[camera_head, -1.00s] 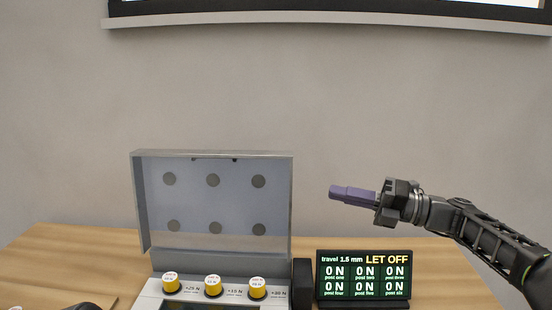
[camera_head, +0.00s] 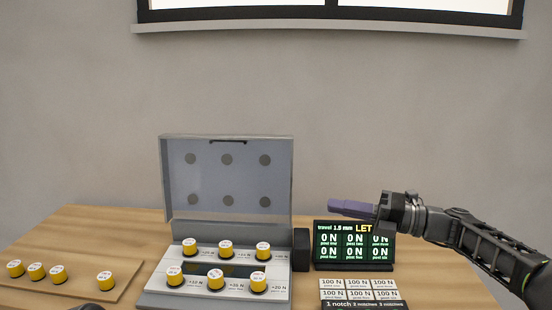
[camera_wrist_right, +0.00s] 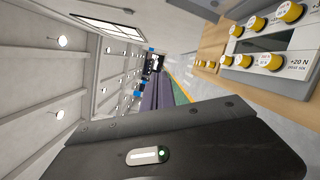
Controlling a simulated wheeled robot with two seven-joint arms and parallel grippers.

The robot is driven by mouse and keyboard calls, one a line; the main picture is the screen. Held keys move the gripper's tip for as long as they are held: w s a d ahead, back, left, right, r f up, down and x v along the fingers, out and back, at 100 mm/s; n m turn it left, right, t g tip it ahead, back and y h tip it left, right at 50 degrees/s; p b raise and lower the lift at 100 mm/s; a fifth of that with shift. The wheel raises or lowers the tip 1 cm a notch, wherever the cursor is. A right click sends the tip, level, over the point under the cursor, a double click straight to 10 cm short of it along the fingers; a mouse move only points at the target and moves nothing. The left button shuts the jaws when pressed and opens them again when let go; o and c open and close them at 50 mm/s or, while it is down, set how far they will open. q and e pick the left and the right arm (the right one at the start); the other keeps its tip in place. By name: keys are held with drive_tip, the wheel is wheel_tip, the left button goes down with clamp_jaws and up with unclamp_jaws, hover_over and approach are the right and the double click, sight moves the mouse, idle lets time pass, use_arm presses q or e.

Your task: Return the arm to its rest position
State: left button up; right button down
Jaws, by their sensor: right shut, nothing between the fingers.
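My right arm reaches in from the right in the head view. Its gripper (camera_head: 334,206) has purple fingers, closed together and empty, pointing left. My left gripper cannot be made out; only a dark rounded shape shows at the bottom edge of the head view.
A grey device (camera_head: 160,291) with several yellow-sided knobs stands on the wooden table (camera_head: 80,228), its clear lid (camera_head: 226,177) upright. A board (camera_head: 75,284) with more knobs is at left. White label cards (camera_head: 345,283) lie below the display. Open air surrounds the arm.

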drive_tip(key=a+f+n+g+h, duration=0.1)
drive_tip(key=a+f+n+h, duration=0.15)
drive_tip(key=f, duration=0.85)
drive_tip(key=a+f+n+h, duration=0.1)
drive_tip(key=a+f+h, duration=0.15)
drive_tip(key=f, duration=0.85)
drive_tip(key=s+a+f+n+g+h+b, duration=0.1)
drive_tip(key=s+a+f+n+h, duration=0.2)
drive_tip(key=f, duration=0.6)
drive_tip(key=s+f+n+g, duration=0.1)
drive_tip(key=s+f+n, duration=0.35)
drive_tip(key=f, duration=0.55)
drive_tip(key=s+f+n+g+h, duration=0.2)
drive_tip(key=s+f+n+h, duration=0.2)
drive_tip(key=s+f+n, duration=1.2)
drive_tip(key=s, duration=0.4)
drive_tip(key=s+d+f+n+h+b, duration=0.1)
drive_tip(key=s+f+n, duration=0.2)
drive_tip(key=s, duration=0.6)
drive_tip(key=shift+s+d+f+n+h, duration=0.2)
drive_tip(key=shift+d+f+n+h, duration=0.15)
drive_tip(key=shift+n, duration=0.85)
drive_tip(key=shift+a, duration=0.1)
